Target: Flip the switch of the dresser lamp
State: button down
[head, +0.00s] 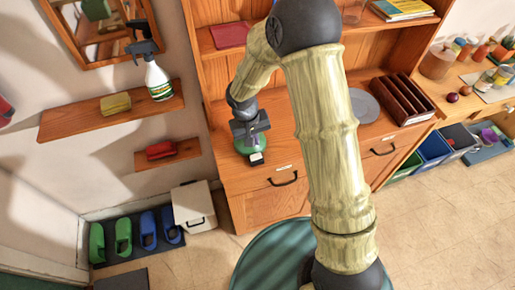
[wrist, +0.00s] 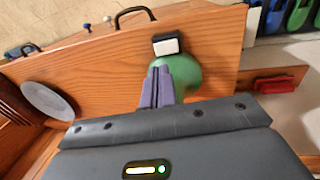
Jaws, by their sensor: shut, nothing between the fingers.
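The dresser lamp's round green base (head: 243,146) stands on the wooden dresser top near its front left edge. Its white rocker switch in a black housing (head: 257,158) sits at the base's front side. In the wrist view the green base (wrist: 185,80) lies behind my fingers and the white switch (wrist: 168,45) shows just beyond their tips. My gripper (wrist: 158,70) is shut and empty, its two purple-grey fingers together, pointing toward the switch. A small gap seems to show between tips and switch; contact cannot be told. In the head view my gripper (head: 250,130) covers part of the lamp.
On the dresser top (head: 290,140) are a grey plate (head: 364,106) and a dark brown rack (head: 403,98). Wall shelves at left hold a spray bottle (head: 158,80), a yellow sponge (head: 116,104) and a red object (head: 161,150). A white bin (head: 194,205) stands below.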

aim_at(259, 154)
jog(key=f, duration=0.2)
jog(key=f+p, duration=0.1)
jog(key=f, duration=0.1)
jog(key=d+f, duration=0.1)
jog(key=f, duration=0.2)
jog(key=shift+w, duration=0.2)
jog(key=shift+r, duration=0.1)
